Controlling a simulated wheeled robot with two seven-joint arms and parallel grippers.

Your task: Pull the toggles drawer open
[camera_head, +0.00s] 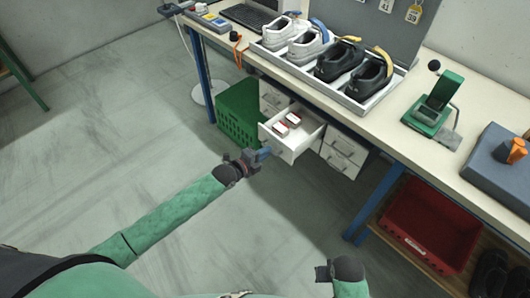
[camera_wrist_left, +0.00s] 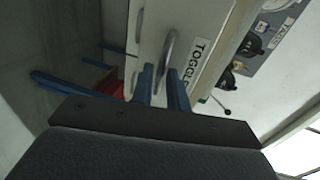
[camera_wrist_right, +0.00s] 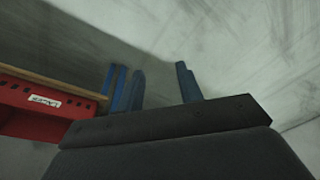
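The white toggles drawer (camera_head: 291,150) stands pulled out from the drawer unit under the bench, with small red-and-white boxes (camera_head: 287,124) inside. In the left wrist view its front (camera_wrist_left: 212,30) carries a label reading "TOGGL…", partly cut off by a finger. My left gripper (camera_head: 264,153) is at the drawer's front. Its blue fingers (camera_wrist_left: 161,72) are close together on either side of the metal handle (camera_wrist_left: 168,48) and appear shut on it. My right gripper (camera_head: 322,272) is low at the bottom of the head view. Its fingers (camera_wrist_right: 162,75) are apart, with nothing between them.
Other closed drawers (camera_head: 343,151) are beside the open one. A green crate (camera_head: 238,112) stands to its left, and a red bin (camera_head: 432,222) sits under the bench at right. Shoes in a tray (camera_head: 352,103) are on the bench (camera_head: 405,140). The floor before the drawer is clear.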

